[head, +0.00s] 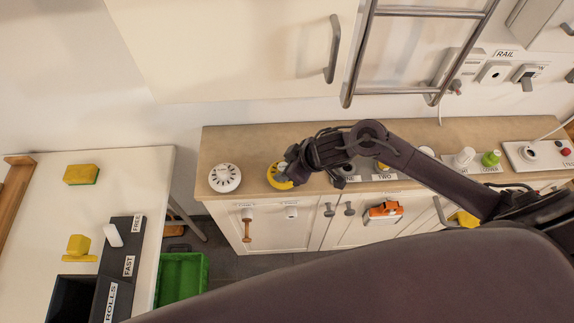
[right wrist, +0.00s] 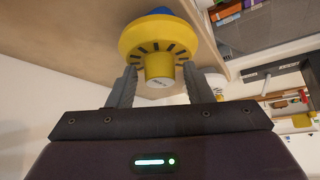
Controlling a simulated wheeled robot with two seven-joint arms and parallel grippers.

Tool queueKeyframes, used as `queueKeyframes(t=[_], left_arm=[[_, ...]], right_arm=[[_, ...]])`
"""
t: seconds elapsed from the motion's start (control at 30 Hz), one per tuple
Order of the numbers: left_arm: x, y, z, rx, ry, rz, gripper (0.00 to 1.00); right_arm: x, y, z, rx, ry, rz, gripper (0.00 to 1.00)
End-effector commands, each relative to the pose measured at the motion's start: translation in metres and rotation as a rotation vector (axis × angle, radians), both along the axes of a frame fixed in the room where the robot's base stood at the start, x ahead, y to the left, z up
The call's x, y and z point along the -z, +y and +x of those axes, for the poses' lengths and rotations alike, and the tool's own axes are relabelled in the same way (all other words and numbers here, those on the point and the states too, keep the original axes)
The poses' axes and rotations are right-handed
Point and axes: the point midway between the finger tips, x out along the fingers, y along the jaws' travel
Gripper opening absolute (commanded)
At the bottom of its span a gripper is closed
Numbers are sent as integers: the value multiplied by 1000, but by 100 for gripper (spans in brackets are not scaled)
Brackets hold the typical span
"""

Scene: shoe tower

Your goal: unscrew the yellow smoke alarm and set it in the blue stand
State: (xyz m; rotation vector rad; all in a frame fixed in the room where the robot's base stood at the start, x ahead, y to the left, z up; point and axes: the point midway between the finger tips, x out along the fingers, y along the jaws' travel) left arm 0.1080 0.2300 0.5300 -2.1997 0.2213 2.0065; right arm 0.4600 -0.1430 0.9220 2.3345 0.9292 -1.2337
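The yellow smoke alarm (right wrist: 158,42) is a round disc with dark slots and a narrower hub with a pale end, which faces my right gripper. A blue part (right wrist: 159,10) shows just behind it, mostly hidden; I cannot tell whether it is the blue stand. In the head view the yellow alarm (head: 277,177) is on the wooden counter, partly covered by my right gripper (head: 286,173). In the right wrist view my right gripper (right wrist: 159,72) is open. Its fingers are on either side of the hub, with gaps, their tips near the disc. My left gripper is not in view.
A white alarm (head: 225,178) sits to the left on the counter (head: 245,145). Several labelled items stand farther right, including a green-topped one (head: 491,158). A ladder-like rail (head: 425,12) hangs above. A white table (head: 135,190) stands left, with a green crate (head: 182,275) below.

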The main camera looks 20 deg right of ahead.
Motion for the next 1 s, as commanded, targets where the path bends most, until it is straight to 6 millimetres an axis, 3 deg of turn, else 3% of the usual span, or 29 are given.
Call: queueKeyframes(t=[0.37, 0.8, 1.0], left_arm=[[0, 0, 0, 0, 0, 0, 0], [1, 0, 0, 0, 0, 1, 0], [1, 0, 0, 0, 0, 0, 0]], right_arm=[[-2, -1, -1, 0, 1, -1, 55], [-56, -27, -28, -1, -2, -3, 55], [-64, -31, -32, 0, 1, -1, 55]])
